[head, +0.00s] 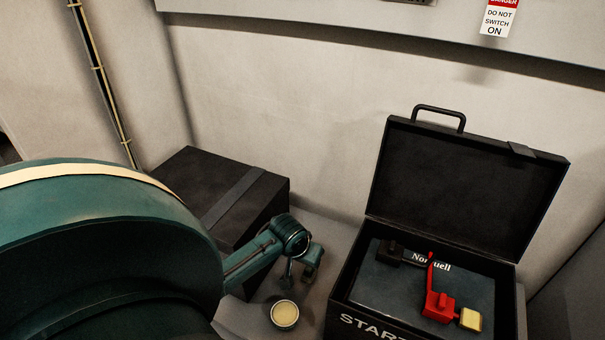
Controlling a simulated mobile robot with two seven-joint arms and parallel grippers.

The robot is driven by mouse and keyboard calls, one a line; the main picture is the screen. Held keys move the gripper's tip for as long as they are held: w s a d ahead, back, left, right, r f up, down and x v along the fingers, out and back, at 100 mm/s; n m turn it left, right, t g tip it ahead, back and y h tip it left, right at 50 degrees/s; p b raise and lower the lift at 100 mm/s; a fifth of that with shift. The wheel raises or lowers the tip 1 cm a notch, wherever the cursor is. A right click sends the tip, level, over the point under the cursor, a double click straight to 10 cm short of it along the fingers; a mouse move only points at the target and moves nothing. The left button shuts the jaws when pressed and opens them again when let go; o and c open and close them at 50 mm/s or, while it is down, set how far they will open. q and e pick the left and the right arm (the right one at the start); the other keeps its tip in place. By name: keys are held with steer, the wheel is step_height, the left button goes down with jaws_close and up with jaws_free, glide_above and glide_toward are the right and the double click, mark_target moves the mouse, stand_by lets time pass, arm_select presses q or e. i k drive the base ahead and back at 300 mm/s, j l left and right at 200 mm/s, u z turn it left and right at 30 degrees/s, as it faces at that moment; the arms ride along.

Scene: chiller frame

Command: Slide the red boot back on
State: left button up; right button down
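The red boot (438,304) is on the right part of a dark battery (385,290) inside an open black case (341,300). A thin red strip runs up from it toward the white lettering. Whether the boot covers a terminal or sits beside it I cannot tell. A pale yellow block (470,319) is at its right side. A black fitting (390,252) is at the battery's back left. My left gripper (301,269) appears small at the end of a teal arm, left of the case and apart from the boot. Its finger opening is unclear. My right gripper is out of view.
The case lid (465,190) stands open at the back, with a handle on top. A round tin (284,315) with pale yellow contents is left of the case. A dark box (220,195) stands behind the arm, against the pale wall. A large teal rounded form fills the lower left.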

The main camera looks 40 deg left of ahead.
mark_target(440, 308)
steer(key=k, duration=1)
